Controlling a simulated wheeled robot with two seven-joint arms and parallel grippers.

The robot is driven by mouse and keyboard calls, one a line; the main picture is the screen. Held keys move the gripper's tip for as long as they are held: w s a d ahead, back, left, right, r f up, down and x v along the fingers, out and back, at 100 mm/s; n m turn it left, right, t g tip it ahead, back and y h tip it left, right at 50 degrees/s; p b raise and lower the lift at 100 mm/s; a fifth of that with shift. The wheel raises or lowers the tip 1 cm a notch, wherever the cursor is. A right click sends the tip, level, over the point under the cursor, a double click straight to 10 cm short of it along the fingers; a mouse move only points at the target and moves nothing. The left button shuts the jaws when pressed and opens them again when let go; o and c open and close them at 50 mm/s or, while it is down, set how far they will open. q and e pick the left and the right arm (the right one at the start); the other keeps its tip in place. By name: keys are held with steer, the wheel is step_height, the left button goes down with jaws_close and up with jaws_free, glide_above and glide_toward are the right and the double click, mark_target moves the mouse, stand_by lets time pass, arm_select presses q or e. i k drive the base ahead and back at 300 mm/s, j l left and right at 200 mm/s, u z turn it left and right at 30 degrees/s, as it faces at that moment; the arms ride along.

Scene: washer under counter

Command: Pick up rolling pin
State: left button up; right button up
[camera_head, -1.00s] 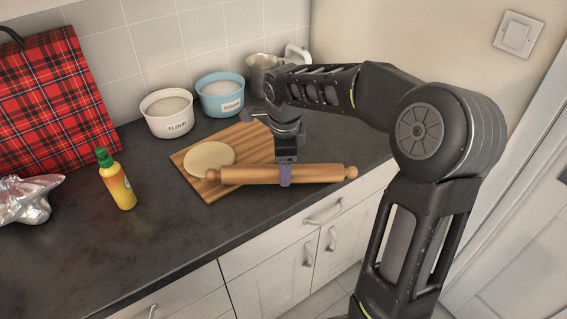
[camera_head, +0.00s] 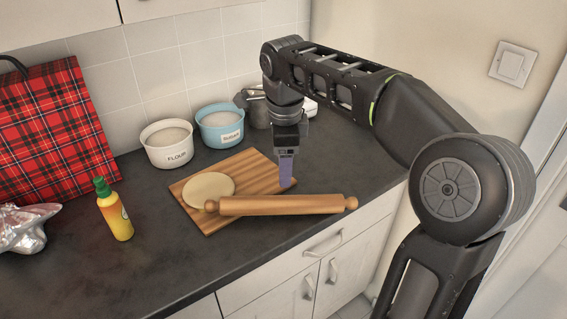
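The wooden rolling pin (camera_head: 282,205) lies across the front part of the wooden cutting board (camera_head: 262,172), and its right end reaches past the board over the counter. My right gripper (camera_head: 286,170) points down just above and behind the middle of the pin, apart from it. Its purple finger is seen side-on, so the gap between the fingers is hidden. Nothing shows held in it. My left gripper is out of view.
A flat round of dough (camera_head: 208,187) lies on the board left of the pin. Behind stand a flour bowl (camera_head: 167,144), a blue sugar bowl (camera_head: 220,126) and a metal jug (camera_head: 257,110). A yellow bottle (camera_head: 114,210) stands at left. The front counter is clear.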

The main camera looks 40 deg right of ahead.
mark_target(334, 203)
steer(key=k, duration=1)
